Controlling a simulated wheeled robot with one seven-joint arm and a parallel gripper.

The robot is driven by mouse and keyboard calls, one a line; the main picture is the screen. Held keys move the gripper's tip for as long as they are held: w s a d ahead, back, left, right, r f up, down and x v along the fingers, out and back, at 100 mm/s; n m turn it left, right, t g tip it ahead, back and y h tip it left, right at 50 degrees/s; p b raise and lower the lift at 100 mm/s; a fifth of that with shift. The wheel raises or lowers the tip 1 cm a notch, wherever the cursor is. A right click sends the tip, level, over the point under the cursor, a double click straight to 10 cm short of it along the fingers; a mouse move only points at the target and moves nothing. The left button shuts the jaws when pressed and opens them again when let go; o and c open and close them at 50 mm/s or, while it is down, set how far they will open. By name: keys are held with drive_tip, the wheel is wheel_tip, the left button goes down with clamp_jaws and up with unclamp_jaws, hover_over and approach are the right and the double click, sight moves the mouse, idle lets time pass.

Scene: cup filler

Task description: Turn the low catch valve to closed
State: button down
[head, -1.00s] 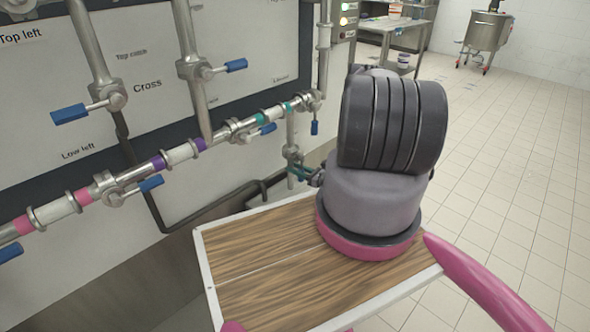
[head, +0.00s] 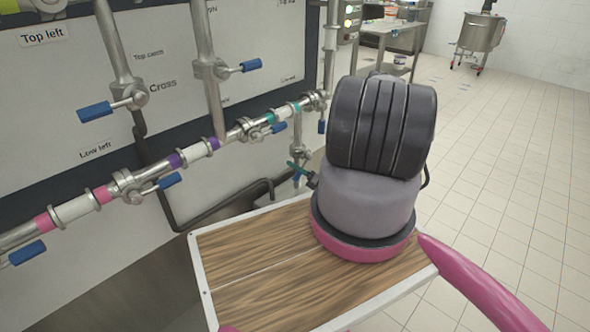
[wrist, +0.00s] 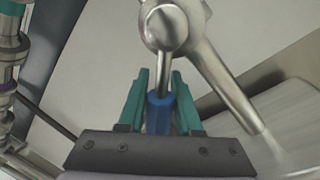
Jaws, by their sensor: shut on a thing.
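In the wrist view a metal valve (wrist: 165,28) fills the top centre, with a blue-sleeved handle (wrist: 159,112) pointing down from its hub. A metal pipe runs off from the valve to the lower right, at an angle to the handle. My gripper (wrist: 158,95) has its teal fingers on both sides of the blue sleeve, shut on it. In the head view the gripper (head: 299,170) is at the valve on the short drop pipe (head: 297,135), below the right part of the main pipe. My arm hides part of this. No low catch label is readable.
Other blue-handled valves sit along the pipes, including a low one (head: 160,184) and upper ones (head: 110,107) and (head: 238,69). A black bent pipe (head: 225,212) runs below, near my wood-topped base. The tiled floor at right is open; a steel table (head: 385,40) stands behind.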

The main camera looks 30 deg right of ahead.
drive_tip(key=shift+s+a+r+m+t+h, duration=0.25)
drive_tip(key=shift+r+m, duration=0.45)
drive_tip(key=shift+m, duration=0.95)
drive_tip(key=shift+w+a+r+m+t+h, duration=0.1)
drive_tip(key=shift+r+m+t+h, duration=0.25)
drive_tip(key=shift+r+m, duration=0.85)
drive_tip(key=shift+s+a+r+m+t+h, duration=0.1)
drive_tip(key=shift+a+r+m+t+h, duration=0.15)
drive_tip(key=shift+m, duration=1.8)
drive_tip(key=shift+d, duration=0.1)
drive_tip(key=c, duration=0.6)
unclamp_jaws()
drive_tip(key=shift+r, duration=0.1)
drive_tip(key=v, duration=1)
drive_tip(key=shift+s, duration=0.35)
drive_tip(key=shift+s+d, duration=0.1)
drive_tip(key=shift+d, duration=0.05)
